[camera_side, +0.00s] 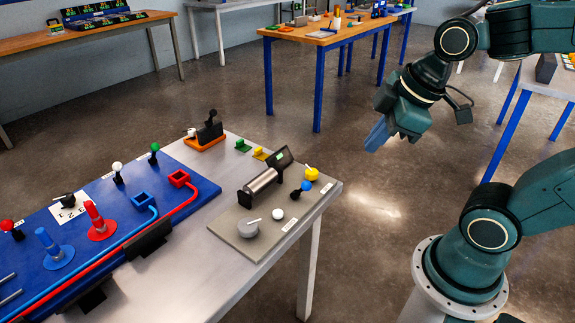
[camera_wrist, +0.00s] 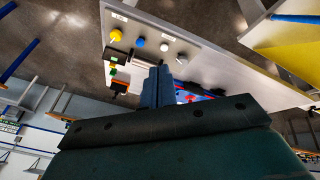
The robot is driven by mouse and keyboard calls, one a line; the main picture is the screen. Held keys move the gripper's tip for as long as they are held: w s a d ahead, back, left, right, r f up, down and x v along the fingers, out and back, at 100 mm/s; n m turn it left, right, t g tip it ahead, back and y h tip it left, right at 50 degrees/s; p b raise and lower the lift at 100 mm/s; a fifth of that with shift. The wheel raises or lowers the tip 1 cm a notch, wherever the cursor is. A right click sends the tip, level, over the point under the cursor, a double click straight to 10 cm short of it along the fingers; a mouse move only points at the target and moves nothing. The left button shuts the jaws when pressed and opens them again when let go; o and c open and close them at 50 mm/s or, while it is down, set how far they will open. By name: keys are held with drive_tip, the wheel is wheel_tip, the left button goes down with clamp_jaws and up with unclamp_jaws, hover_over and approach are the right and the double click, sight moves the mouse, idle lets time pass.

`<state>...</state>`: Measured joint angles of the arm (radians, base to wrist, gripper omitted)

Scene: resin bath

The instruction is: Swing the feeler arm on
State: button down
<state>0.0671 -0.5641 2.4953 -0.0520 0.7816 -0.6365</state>
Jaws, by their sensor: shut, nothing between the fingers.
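A grey panel (camera_side: 283,222) at the right end of the table carries a silver cylinder (camera_side: 262,183) with a black screen (camera_side: 284,158) beside it. On it stand a yellow knob (camera_side: 312,174) and a grey round knob (camera_side: 249,227), each with a thin light bar, plus a blue knob (camera_side: 306,186) and a white knob (camera_side: 278,214). I cannot tell which part is the feeler arm. The wrist view also shows the yellow knob (camera_wrist: 116,36), blue knob (camera_wrist: 140,42) and white knob (camera_wrist: 164,46). My gripper (camera_side: 375,138) is shut and empty, raised right of the panel; its fingers (camera_wrist: 158,75) show in the wrist view.
A blue board (camera_side: 110,262) with levers, red and blue pegs and square cups fills the table's left. An orange-based black device (camera_side: 205,136) and small green and yellow pieces stand behind the panel. Air between gripper and panel is clear. Other benches stand farther back.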

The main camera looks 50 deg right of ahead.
sight(303, 188)
drive_tip(key=w+d+f+n+g+y, duration=0.1)
drive_tip(key=w+f+n, duration=0.3)
drive_tip(key=n, duration=0.8)
drive_tip(key=w+d+f+n+g, duration=0.1)
drive_tip(key=w+f+n, duration=0.3)
drive_tip(key=f+n, duration=0.5)
drive_tip(key=n, duration=0.3)
drive_tip(key=shift+w+d+f+y, duration=0.15)
drive_tip(key=shift+d+f+y, duration=0.15)
drive_tip(key=shift+d+y, duration=0.1)
drive_tip(key=shift+f, duration=0.1)
drive_tip(key=shift+w+d+f, duration=0.1)
drive_tip(key=shift+w+f, duration=0.8)
drive_tip(key=shift+f, duration=0.35)
drive_tip(key=shift+w+f, duration=0.9)
drive_tip(key=shift+f, duration=0.35)
drive_tip(key=shift+w+d+f, duration=0.1)
drive_tip(key=shift+w+f, duration=0.8)
drive_tip(key=shift+f, duration=0.35)
